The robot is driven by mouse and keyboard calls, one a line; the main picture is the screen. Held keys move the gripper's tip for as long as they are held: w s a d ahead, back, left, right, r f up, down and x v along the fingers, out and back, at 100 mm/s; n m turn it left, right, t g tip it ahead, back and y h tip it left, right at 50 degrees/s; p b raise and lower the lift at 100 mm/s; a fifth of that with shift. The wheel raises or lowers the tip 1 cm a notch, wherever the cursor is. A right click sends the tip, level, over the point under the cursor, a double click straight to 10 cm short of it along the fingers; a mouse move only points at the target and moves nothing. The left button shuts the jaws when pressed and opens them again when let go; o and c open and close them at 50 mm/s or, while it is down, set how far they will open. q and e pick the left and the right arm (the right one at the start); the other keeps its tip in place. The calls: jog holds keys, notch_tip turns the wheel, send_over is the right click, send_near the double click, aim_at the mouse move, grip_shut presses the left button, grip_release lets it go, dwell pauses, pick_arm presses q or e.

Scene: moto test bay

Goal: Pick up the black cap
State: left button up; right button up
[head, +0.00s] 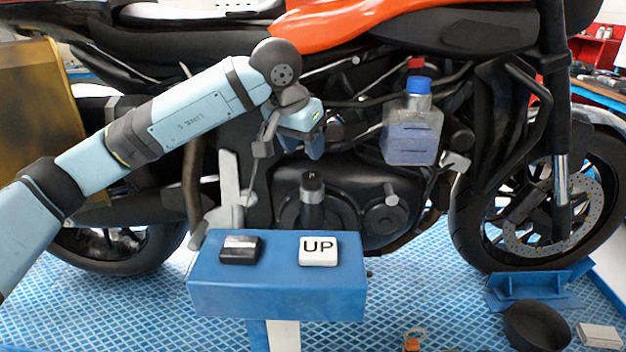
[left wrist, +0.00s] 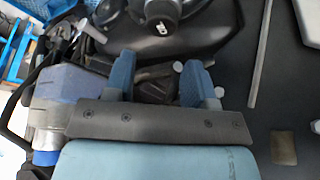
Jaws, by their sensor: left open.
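A black cap (head: 313,182) with a small pale mark tops a dark upright cylinder in front of the motorcycle's engine in the head view. A round dark part with a pale label, which looks like the same cap, shows at the top of the left wrist view (left wrist: 163,12). My left gripper (head: 301,147) is open, its blue fingers apart and pointing down. It hangs above the cap in the head picture; the gap in depth is hard to tell. In the left wrist view the open fingers (left wrist: 158,62) hold nothing. My right gripper is not in view.
A blue stand (head: 278,297) carries a black button (head: 240,250) and a white "UP" button (head: 318,251). A clear bottle (head: 412,140) with a blue cap is right of my left gripper. The motorcycle (head: 340,25) fills the back. A black bowl (head: 537,330) is lower right.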

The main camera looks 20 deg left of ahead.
aim_at(313, 175)
pick_arm(q)
jog(key=x, duration=0.8)
jog(key=shift+a+f+b, duration=0.15)
jog(key=shift+f+b, duration=0.05)
jog(key=shift+b, duration=0.1)
jog(key=c, duration=0.8)
jog(key=shift+o, duration=0.2)
jog(key=shift+r, duration=0.15)
